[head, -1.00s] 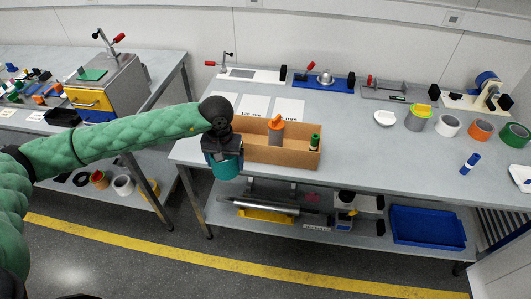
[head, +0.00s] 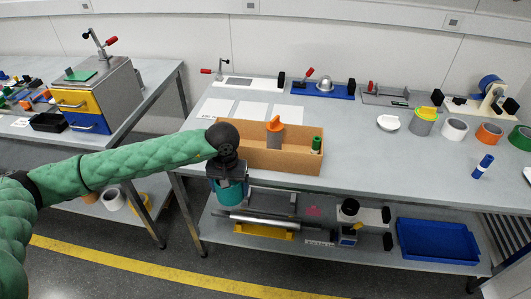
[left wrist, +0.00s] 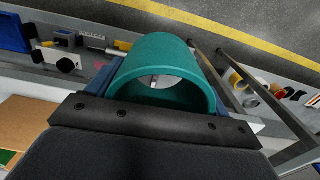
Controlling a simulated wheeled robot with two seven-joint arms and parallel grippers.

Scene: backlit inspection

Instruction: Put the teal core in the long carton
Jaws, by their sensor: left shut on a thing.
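My left gripper (head: 229,180) is shut on the teal core (head: 230,194), a short hollow tube. It hangs in front of the table's front edge, above the lower shelf. In the left wrist view the teal core (left wrist: 163,65) fills the middle, its open end facing the camera. The long carton (head: 281,160) is an open brown box on the table, just behind and to the right of the gripper. It holds a grey cylinder with an orange top (head: 275,134) and a green roll (head: 316,145). Part of the carton's left end is hidden by my arm. My right gripper is not in view.
White sheets (head: 251,110) lie behind the carton. A blue bin (head: 437,241) sits on the lower shelf. The table between carton and marker is clear.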

